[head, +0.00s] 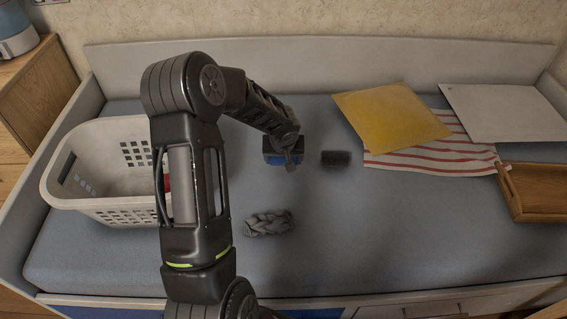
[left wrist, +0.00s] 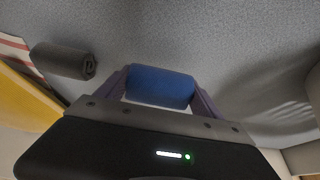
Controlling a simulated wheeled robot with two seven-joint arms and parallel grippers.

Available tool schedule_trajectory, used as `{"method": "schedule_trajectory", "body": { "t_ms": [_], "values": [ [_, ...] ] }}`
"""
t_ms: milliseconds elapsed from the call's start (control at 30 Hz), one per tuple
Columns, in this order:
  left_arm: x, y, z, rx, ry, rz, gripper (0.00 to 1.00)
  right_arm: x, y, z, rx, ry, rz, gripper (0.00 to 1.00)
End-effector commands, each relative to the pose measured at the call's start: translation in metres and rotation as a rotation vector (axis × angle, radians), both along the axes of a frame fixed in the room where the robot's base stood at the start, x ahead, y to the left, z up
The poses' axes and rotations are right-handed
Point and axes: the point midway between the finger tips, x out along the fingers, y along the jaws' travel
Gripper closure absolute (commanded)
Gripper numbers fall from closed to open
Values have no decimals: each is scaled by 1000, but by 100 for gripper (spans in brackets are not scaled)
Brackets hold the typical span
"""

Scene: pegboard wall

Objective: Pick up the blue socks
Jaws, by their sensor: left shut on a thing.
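The blue socks (head: 284,158) are a small rolled bundle near the middle of the bed in the head view. In the left wrist view the blue socks (left wrist: 160,86) sit between the two fingers. My left gripper (head: 288,153) is shut on them; it also shows in the left wrist view (left wrist: 161,92). Part of the roll is hidden by the gripper in the head view. I cannot tell whether the socks touch the mattress. My right gripper does not show.
A dark roll (head: 335,158) lies just right of the gripper; a grey braided thing (head: 269,223) lies nearer. A white laundry basket (head: 95,205) stands left. The front-right mattress is clear.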

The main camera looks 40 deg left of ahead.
Motion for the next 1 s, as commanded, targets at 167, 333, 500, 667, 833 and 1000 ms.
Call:
{"method": "schedule_trajectory", "body": {
  "t_ms": [167, 333, 500, 667, 833, 1000],
  "values": [
    [1, 0, 40, 1, -3, 1, 63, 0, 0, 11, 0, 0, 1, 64],
    [0, 0, 59, 0, -1, 0, 63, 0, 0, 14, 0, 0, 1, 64],
    [0, -1, 62, 0, 1, -2, 63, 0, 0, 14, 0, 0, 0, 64],
    [0, 0, 61, 0, 1, -2, 63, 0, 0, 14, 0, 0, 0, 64],
    [0, 0, 61, 0, 1, -1, 63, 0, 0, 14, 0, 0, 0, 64],
    [0, 0, 61, 0, 1, -1, 63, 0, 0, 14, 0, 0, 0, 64]
  ]
}}
